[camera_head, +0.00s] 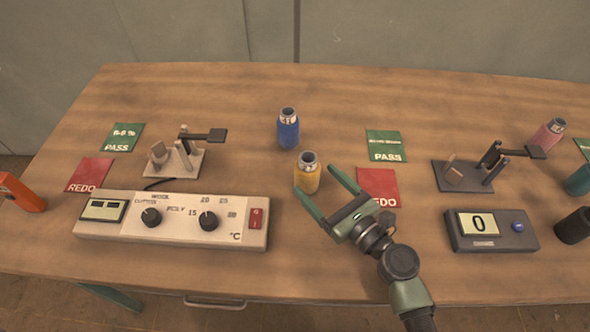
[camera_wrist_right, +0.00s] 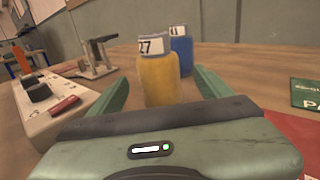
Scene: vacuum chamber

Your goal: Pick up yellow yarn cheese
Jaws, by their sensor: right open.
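The yellow yarn cheese (camera_head: 307,177) stands upright on the wooden table, near its middle. My right gripper (camera_head: 317,192) is open, and its two green fingers reach toward the yellow yarn cheese. In the right wrist view the yellow yarn cheese (camera_wrist_right: 159,78) stands ahead, between the lines of the two fingers (camera_wrist_right: 165,90), with a label marked 27 at its top. I cannot tell whether a finger touches it. My left gripper is not in view.
A blue yarn cheese (camera_head: 288,130) stands just behind the yellow one. A control box (camera_head: 170,221) with knobs lies to the left. Red and green cards (camera_head: 386,146) lie on the table. A counter box (camera_head: 491,231) and other yarn cheeses (camera_head: 548,134) are at the right.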

